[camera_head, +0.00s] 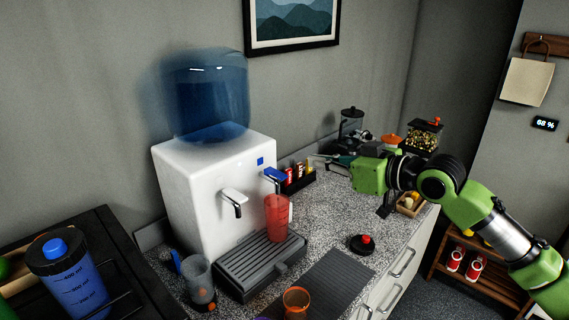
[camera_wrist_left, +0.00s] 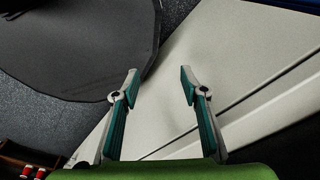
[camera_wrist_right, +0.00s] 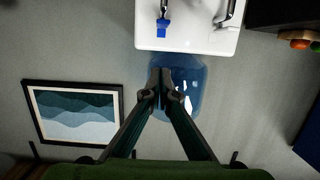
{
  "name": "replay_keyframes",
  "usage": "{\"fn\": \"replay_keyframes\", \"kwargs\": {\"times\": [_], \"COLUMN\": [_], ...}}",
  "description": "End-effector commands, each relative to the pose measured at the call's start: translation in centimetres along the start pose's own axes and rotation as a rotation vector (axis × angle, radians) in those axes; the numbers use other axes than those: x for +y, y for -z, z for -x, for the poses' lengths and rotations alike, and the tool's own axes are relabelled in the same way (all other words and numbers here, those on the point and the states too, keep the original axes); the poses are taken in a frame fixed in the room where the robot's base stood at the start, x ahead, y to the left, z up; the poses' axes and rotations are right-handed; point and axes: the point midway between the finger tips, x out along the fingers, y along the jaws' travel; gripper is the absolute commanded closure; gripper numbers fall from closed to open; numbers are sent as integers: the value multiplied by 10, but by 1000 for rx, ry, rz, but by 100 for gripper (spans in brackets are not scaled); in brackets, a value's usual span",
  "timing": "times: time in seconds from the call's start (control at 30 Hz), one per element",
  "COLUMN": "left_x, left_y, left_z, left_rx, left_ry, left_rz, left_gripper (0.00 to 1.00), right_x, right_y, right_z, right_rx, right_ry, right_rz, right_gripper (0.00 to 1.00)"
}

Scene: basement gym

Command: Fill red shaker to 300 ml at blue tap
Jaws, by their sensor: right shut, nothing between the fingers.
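The translucent red shaker (camera_head: 278,218) stands upright on the grey drip tray (camera_head: 240,272) of the white dispenser (camera_head: 180,180), under the blue tap (camera_head: 275,174). I cannot tell its water level or whether water runs. The blue tap also shows in the right wrist view (camera_wrist_right: 163,28). My right gripper (camera_head: 318,160) is to the right of the tap, apart from the shaker. Its fingers are shut and empty in the right wrist view (camera_wrist_right: 160,82). My left gripper (camera_wrist_left: 159,78) is open and empty, seen only in the left wrist view.
A plain tap (camera_head: 232,200) is left of the blue one. A clear shaker (camera_head: 198,278), an orange cup (camera_head: 296,302) and a black lid with red knob (camera_head: 362,244) stand on the counter. A blue shaker (camera_head: 70,275) is at far left. Small packets (camera_head: 298,172) sit behind.

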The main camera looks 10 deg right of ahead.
Motion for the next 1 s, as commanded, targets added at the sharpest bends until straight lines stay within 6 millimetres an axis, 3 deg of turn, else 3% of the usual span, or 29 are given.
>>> {"fn": "replay_keyframes", "kwargs": {"times": [0.1,0.27,0.47,0.63,0.8,1.0], "left_x": [3,4,2,0,0,0], "left_y": [-16,-28,-17,2,4,-1], "left_z": [0,4,18,34,48,58], "left_rx": [-23,-40,-27,-2,-1,-9], "left_ry": [-3,-5,-3,-1,-1,-2], "left_rz": [0,-1,-1,-1,-1,-1], "left_gripper": [60,60,60,60,60,60], "right_x": [1,1,1,1,0,2], "right_y": [-1,0,4,5,4,-29], "right_z": [0,-4,-32,-69,-104,-108], "right_rx": [0,1,1,1,1,-2], "right_ry": [-1,-2,0,0,-1,-3], "right_rz": [-1,-2,-5,-6,-4,-2], "right_gripper": [100,100,100,100,100,100]}}
